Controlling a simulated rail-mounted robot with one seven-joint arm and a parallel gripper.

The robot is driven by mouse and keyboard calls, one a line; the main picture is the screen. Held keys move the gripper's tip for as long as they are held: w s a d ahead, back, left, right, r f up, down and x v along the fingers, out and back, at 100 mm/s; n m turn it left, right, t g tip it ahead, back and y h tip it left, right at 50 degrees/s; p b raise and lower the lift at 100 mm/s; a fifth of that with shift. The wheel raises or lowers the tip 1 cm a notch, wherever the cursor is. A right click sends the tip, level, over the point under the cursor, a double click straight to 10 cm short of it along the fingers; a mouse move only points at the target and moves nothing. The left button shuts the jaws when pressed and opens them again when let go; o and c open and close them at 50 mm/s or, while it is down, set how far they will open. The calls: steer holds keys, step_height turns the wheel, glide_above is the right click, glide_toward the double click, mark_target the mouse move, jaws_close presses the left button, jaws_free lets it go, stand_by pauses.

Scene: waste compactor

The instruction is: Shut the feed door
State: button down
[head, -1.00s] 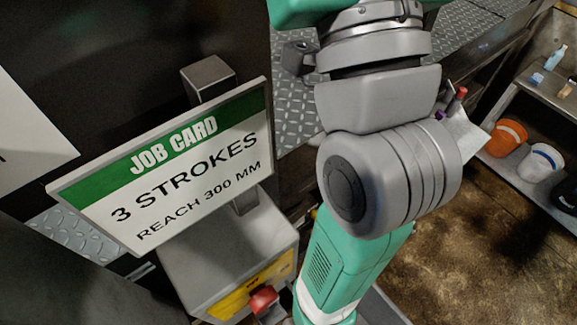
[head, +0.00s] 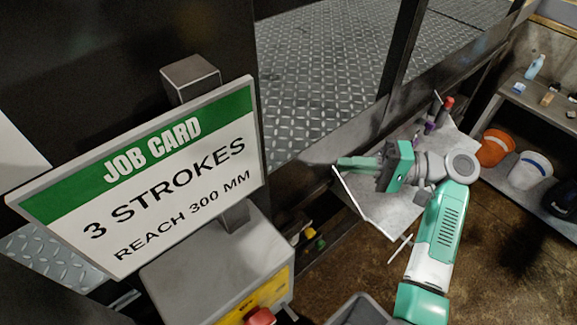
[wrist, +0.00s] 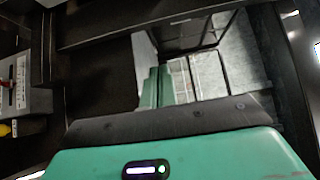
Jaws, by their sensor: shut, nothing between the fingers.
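My gripper (head: 345,163) is in the middle of the head view, pointing left, with its green fingers together and empty. It is over or beside a flat grey panel (head: 395,212) with a pale left edge, in front of the dark machine frame. I cannot tell whether this panel is the feed door or a tray, nor whether the fingers touch it. In the wrist view the green fingers (wrist: 158,85) are together in front of a pale panelled surface (wrist: 211,74). No feed door can be clearly made out.
The job card sign (head: 150,180) stands at the left, above a grey control box (head: 205,265) with a red button (head: 261,316). Small red and purple items stand behind my wrist. An orange bucket (head: 495,149) and a white bucket (head: 529,171) sit at the right.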

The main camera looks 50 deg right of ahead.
steer(key=s+a+p+x, duration=0.1)
steer(key=p+x, duration=0.3)
steer(key=x, duration=0.9)
steer(key=shift+s+a, duration=0.4)
steer(key=shift+a, duration=0.15)
